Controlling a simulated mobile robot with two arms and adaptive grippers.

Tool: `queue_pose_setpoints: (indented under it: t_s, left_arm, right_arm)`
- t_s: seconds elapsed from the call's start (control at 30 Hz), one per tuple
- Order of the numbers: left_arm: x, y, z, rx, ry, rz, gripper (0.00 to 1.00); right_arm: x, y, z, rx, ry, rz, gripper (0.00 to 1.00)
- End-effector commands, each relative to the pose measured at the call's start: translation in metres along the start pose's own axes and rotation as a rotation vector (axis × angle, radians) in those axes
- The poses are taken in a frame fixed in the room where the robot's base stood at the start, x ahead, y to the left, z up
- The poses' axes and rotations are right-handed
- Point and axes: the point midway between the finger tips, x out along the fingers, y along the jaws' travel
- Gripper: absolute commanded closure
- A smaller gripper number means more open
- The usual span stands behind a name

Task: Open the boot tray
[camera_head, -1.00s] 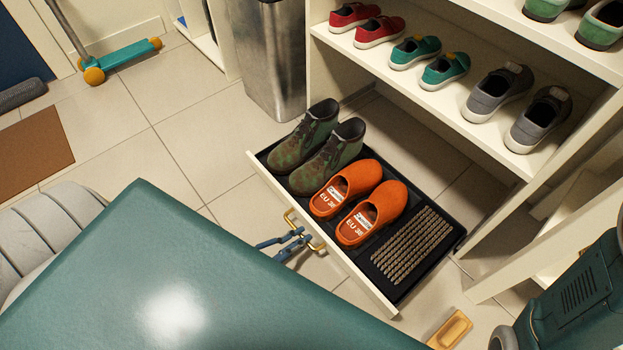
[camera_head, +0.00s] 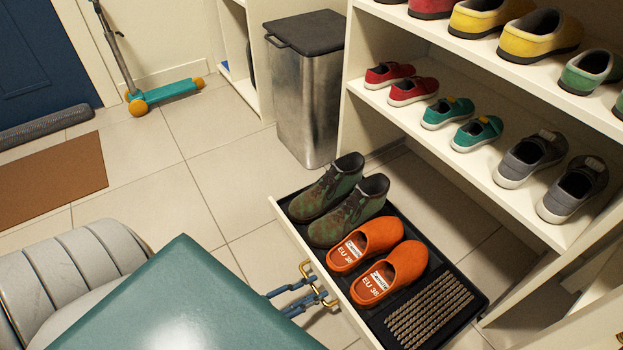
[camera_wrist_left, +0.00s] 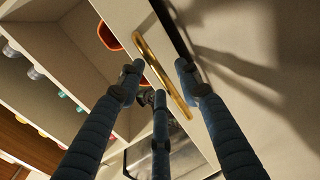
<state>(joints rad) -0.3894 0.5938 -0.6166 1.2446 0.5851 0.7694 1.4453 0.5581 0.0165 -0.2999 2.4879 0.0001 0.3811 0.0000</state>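The boot tray is a pulled-out drawer with a cream front (camera_head: 349,307) and a black liner, below the shelves in the head view. It holds camouflage boots (camera_head: 349,212), orange clogs (camera_head: 393,272) marked EU 38 and a beige ridged patch (camera_head: 430,309). Its brass handle (camera_head: 306,270) also shows in the left wrist view (camera_wrist_left: 146,54). My left gripper (camera_head: 318,290) has its blue fingers on both sides of the handle. In the left wrist view the fingers (camera_wrist_left: 158,72) stand apart, with a gap beside the brass bar. My right gripper is out of view.
Shelves with shoes (camera_head: 474,132) rise above the tray at right. A metal bin (camera_head: 308,110) stands behind it. Tiled floor (camera_head: 205,190) is clear between.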

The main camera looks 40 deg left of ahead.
Motion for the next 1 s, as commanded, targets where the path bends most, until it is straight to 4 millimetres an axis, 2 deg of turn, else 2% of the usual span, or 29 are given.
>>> queue_pose_setpoints:
  t_s: [0.17, 0.37, 0.4, 0.5, 0.57, 0.63, 0.67, 0.83, 1.0]
  left_arm:
    - [-0.002, 0.01, 0.0, 0.0, 0.0, 0.001, 0.65]
    - [-0.009, 0.043, 0.001, -0.001, -0.001, 0.006, 0.65]
    - [-0.011, 0.051, 0.0, -0.001, -0.001, 0.009, 0.63]
    - [-0.015, 0.069, 0.0, 0.001, 0.0, 0.009, 0.46]
    - [-0.017, 0.08, -0.001, 0.003, -0.001, 0.011, 0.39]
    - [-0.018, 0.089, -0.001, 0.003, 0.001, 0.01, 0.61]
    - [-0.019, 0.091, -0.001, 0.002, 0.002, 0.008, 0.65]
    - [-0.021, 0.1, -0.001, 0.003, 0.0, 0.004, 0.65]
    - [-0.021, 0.099, 0.0, 0.002, 0.0, 0.002, 0.65]
  right_arm:
    - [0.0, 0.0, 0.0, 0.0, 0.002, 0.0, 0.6]
    - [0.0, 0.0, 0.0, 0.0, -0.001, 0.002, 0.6]
    - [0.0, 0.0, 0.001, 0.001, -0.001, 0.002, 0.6]
    - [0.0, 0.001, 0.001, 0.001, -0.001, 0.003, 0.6]
    - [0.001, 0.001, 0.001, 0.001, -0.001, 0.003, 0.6]
    - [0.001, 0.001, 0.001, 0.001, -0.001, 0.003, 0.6]
    - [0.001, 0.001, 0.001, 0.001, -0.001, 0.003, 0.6]
    - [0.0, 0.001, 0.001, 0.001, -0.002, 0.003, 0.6]
    - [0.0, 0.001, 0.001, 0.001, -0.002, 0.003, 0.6]
